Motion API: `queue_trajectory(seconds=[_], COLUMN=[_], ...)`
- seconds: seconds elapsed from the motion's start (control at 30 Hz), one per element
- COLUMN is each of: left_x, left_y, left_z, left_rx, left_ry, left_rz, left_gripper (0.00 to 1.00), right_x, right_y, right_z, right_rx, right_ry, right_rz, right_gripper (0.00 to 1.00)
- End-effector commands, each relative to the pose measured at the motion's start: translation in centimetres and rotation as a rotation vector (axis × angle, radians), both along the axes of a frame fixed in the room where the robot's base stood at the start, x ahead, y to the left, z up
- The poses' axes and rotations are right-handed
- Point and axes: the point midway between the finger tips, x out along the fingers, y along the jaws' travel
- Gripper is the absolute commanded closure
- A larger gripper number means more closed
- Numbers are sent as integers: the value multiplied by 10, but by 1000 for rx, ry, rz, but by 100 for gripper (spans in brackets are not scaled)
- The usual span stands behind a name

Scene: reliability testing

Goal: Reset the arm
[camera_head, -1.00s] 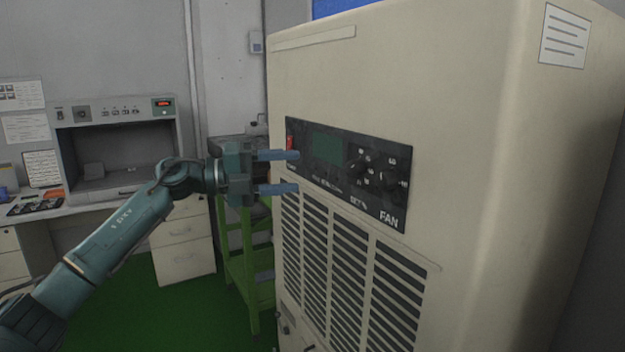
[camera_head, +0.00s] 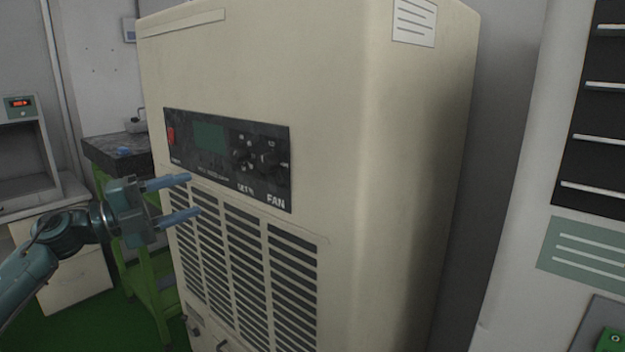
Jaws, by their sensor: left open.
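My left gripper (camera_head: 184,199) is open and empty, its two fingers apart and pointing right. My left arm (camera_head: 28,262) comes in from the left edge. In the picture the fingertips lie over the front of a large beige cabinet (camera_head: 270,60), just below the left part of its black control panel (camera_head: 218,180). Whether they touch it I cannot tell. The panel has a red switch (camera_head: 171,136), a dark green display (camera_head: 210,136) and knobs. My right gripper is not in view.
A green stand (camera_head: 155,285) with a dark top is behind my left gripper. A grey device with a red readout (camera_head: 19,103) stands at the far left. A pale cabinet with black slotted panel (camera_head: 600,110) is at the right. Green floor (camera_head: 95,325) shows at lower left.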

Motion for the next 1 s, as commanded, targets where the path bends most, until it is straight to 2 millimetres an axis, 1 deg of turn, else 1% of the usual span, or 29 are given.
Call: queue_trajectory(seconds=[0.03,0.07,0.1,0.17,0.2,0.27,0.3,0.37,0.4,0.47,0.5,0.57,0.6,0.67,0.7,0.8,0.9,1.0], left_x=[-3,-5,-9,-15,-21,-32,-41,-56,-68,-88,-104,-131,-151,-180,-200,-241,-269,-283], left_y=[-19,-29,-40,-53,-60,-69,-74,-80,-83,-87,-90,-94,-96,-100,-102,-107,-112,-114], left_z=[-31,-46,-66,-96,-116,-148,-170,-203,-226,-259,-282,-315,-335,-362,-377,-404,-419,-425], left_rx=[-86,-139,-213,-320,-390,-488,-552,-638,-693,-767,-812,-870,-904,-944,-964,-997,-1014,-1017], left_ry=[55,83,128,200,254,343,407,510,583,698,778,903,986,1105,1178,1328,1426,1471], left_rz=[-6,1,15,50,78,130,170,240,289,369,426,514,573,656,706,807,868,896], left_gripper=[49,49,49,49,49,49,49,49,49,49,49,49,49,49,49,49,49,49], right_x=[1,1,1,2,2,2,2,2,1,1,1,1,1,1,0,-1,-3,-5], right_y=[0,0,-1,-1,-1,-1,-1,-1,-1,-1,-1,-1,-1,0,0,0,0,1], right_z=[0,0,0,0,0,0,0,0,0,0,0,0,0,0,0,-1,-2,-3], right_rx=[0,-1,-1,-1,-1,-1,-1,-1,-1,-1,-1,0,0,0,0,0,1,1], right_ry=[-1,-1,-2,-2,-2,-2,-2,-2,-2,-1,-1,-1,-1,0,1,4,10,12], right_rz=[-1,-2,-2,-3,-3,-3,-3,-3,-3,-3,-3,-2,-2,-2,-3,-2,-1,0], right_gripper=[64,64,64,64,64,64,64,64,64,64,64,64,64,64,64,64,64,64])
